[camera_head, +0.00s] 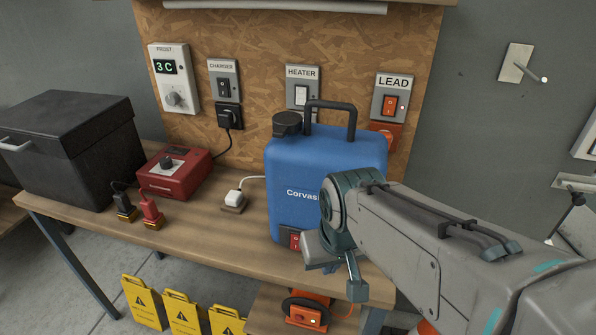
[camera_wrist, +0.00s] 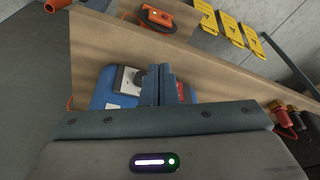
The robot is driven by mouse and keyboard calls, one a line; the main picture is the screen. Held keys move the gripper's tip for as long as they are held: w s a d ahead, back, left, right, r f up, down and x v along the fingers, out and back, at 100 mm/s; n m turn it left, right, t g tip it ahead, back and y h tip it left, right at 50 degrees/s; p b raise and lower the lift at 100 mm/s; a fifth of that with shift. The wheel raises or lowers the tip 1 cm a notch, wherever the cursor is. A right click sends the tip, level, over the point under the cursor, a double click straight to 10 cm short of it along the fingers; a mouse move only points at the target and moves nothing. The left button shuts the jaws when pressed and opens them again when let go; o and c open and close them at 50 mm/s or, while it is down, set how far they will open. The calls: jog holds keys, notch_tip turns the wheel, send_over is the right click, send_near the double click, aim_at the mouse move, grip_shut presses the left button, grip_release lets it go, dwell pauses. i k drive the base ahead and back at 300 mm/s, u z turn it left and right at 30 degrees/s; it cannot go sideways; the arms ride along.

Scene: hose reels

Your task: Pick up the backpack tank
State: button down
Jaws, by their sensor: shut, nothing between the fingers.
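The blue backpack tank (camera_head: 300,165) stands upright on the wooden bench in the head view. It has a dark handle on top (camera_head: 331,105), a black cap at its upper left and a red switch low on its front. My arm and gripper (camera_wrist: 163,85) are in front of its lower right and hide part of it. In the wrist view the fingers are shut together and empty. Blue tank body (camera_wrist: 107,92) shows behind and left of them, with a red part to their right. I cannot tell whether the gripper touches the tank.
A black box (camera_head: 75,150) and a red charger (camera_head: 174,172) stand left on the bench (camera_head: 200,235). A white plug (camera_head: 235,198) lies left of the tank. Switches line the board behind. Yellow signs (camera_head: 182,312) and an orange reel (camera_head: 305,314) are below.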

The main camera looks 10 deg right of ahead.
aim_at(297, 166)
jog(key=k, duration=0.5)
jog(key=u, duration=1.8)
jog(key=i, duration=1.4)
jog(key=z, duration=3.9)
